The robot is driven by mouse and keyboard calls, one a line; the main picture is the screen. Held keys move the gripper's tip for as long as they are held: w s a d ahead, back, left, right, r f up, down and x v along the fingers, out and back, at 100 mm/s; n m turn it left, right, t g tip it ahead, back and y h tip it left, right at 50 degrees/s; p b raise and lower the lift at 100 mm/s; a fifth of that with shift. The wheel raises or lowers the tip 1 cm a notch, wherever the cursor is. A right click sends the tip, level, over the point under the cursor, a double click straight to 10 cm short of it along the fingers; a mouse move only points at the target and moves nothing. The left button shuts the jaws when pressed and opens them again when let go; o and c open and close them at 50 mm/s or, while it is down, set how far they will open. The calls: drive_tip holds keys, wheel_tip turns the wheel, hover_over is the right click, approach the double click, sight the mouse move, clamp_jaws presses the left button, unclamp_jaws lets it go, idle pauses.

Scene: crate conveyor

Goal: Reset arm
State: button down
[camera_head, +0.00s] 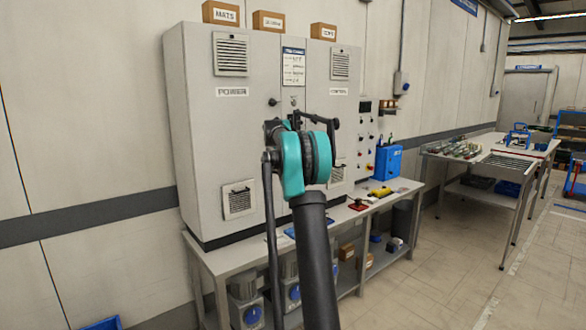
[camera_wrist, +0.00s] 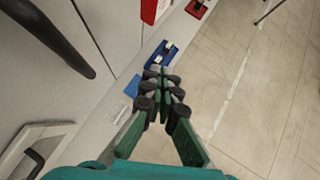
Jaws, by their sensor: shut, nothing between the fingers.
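My arm rises in the middle of the head view, a dark link topped by a teal joint. My gripper (camera_wrist: 163,98) shows in the wrist view with its green fingers brought together and nothing between them. It points down past the front edge of the bench. In the head view the gripper is hidden or too unclear to tell behind the teal joint.
A grey cabinet (camera_head: 212,130) stands on a bench (camera_head: 212,262) close to my arm. A blue box (camera_head: 387,162) and small tools lie on the bench. Another table (camera_head: 503,165) stands at the right. The floor (camera_head: 440,270) at right is clear.

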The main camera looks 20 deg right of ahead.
drive_tip(key=s+d+r, duration=0.2)
drive_tip(key=s+r, duration=0.2)
drive_tip(key=r, duration=0.1)
drive_tip(key=s+a+f+m+y, duration=0.2)
drive_tip(key=s+a+f+m, duration=0.6)
drive_tip(key=s, duration=0.9)
drive_tip(key=s+a+f+m+g+y, duration=0.1)
drive_tip(key=s+a+f+m+y, duration=0.1)
drive_tip(key=s+a+f+m, duration=0.7)
drive_tip(key=s+a+f+m+y, duration=0.2)
drive_tip(key=s+a+f+m, duration=0.7)
drive_tip(key=s+f, duration=0.9)
drive_tip(key=s+a, duration=0.1)
drive_tip(key=s, duration=0.8)
drive_tip(key=shift+a+g+y, duration=0.25)
drive_tip(key=shift+g+y, duration=0.05)
drive_tip(key=shift+g, duration=0.1)
drive_tip(key=shift+r, duration=0.1)
